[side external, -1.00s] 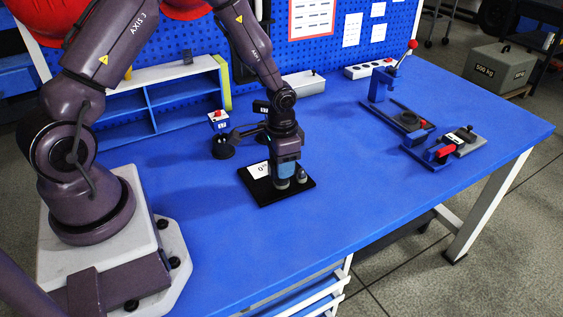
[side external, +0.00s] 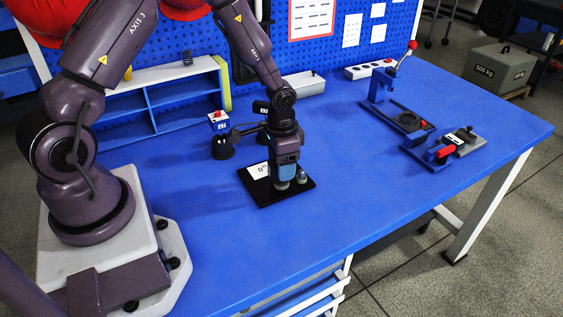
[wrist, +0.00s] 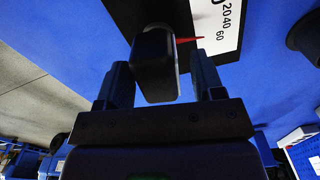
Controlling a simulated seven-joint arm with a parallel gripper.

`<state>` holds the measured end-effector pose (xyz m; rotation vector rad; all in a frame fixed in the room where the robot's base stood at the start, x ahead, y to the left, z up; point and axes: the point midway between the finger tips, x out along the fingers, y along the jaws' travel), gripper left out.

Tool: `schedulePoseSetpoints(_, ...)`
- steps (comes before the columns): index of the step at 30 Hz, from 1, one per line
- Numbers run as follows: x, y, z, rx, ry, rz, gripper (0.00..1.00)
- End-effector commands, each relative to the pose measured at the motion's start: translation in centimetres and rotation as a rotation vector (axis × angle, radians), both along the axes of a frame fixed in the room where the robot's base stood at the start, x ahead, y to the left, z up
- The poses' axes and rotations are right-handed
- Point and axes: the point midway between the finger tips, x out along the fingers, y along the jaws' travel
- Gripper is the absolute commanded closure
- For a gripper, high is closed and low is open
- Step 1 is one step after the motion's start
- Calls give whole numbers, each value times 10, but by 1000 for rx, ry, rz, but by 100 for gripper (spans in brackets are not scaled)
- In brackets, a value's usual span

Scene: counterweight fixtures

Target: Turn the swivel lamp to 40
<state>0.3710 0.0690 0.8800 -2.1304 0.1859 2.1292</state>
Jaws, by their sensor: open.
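The swivel lamp has a black base plate (side external: 268,196) on the blue table, with a white scale card (side external: 258,170) at its back left. In the wrist view its dark head (wrist: 153,65) stands between the two fingers of my gripper (wrist: 164,68). The fingers are apart, one on each side of the head; I cannot tell whether they touch it. A red pointer (wrist: 190,39) reaches to the edge of the card (wrist: 227,32), about level with the 60 mark. In the side view my gripper (side external: 291,180) is low over the plate and hides most of the lamp.
A blue lever fixture (side external: 382,85) and a red-handled clamp (side external: 437,152) stand at the right. The table front is clear.

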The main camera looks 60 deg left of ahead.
Motion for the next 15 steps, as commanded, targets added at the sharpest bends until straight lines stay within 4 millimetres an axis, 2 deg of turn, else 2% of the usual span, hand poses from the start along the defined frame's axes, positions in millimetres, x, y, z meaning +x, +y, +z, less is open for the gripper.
schedulePoseSetpoints(5, 1, 0, 25, 1, -6, 1, 38)
schedulePoseSetpoints(15, 1, 1, 99, 2, -6, 2, 38)
